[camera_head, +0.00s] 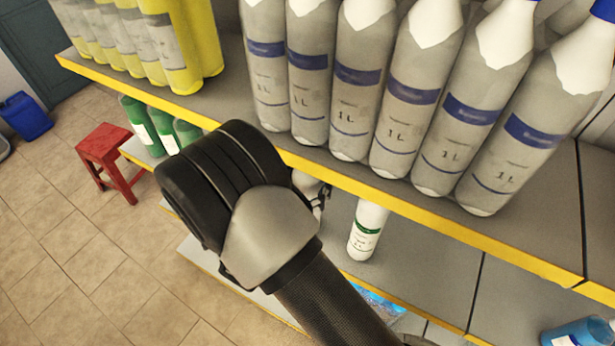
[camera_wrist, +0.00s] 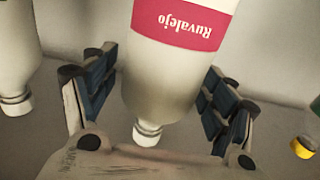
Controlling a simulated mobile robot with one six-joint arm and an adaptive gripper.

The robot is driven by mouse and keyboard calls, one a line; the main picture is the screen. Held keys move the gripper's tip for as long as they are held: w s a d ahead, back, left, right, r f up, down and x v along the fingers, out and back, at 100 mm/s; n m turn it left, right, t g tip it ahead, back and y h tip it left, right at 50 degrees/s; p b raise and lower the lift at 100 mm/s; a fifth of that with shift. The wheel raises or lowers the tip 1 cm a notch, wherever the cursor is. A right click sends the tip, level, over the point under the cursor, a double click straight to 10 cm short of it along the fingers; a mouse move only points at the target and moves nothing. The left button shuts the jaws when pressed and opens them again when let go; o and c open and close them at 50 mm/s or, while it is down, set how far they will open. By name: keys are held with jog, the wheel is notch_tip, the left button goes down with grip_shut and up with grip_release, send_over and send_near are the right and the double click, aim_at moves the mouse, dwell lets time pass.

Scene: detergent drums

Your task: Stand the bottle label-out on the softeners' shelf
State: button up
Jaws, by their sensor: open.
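A white bottle (camera_wrist: 160,75) with a red label reading "Ruvalejo" and a white cap is between the spread fingers of my gripper (camera_wrist: 155,95) in the wrist view. The lettering appears upside down there, with the cap toward the bottom of the picture. The label faces my wrist camera. The fingers stand apart on either side of it; I cannot tell whether either touches. In the head view my gripper (camera_head: 320,196) is at the front of the lower shelf (camera_head: 425,263), mostly hidden behind my arm. I cannot tell which shelf is the softeners' shelf.
A white bottle with a green label (camera_head: 365,230) stands on the lower shelf, right of my gripper. Large grey bottles (camera_head: 357,80) crowd the yellow-edged shelf above. A red stool (camera_head: 105,150) stands on the floor. Another white bottle (camera_wrist: 15,60) is at the wrist view's left.

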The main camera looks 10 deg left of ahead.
jog(key=shift+r, duration=0.1)
jog(key=shift+s+a, duration=0.1)
jog(key=shift+s, duration=0.05)
jog(key=v, duration=1.1)
jog(key=shift+s, duration=0.3)
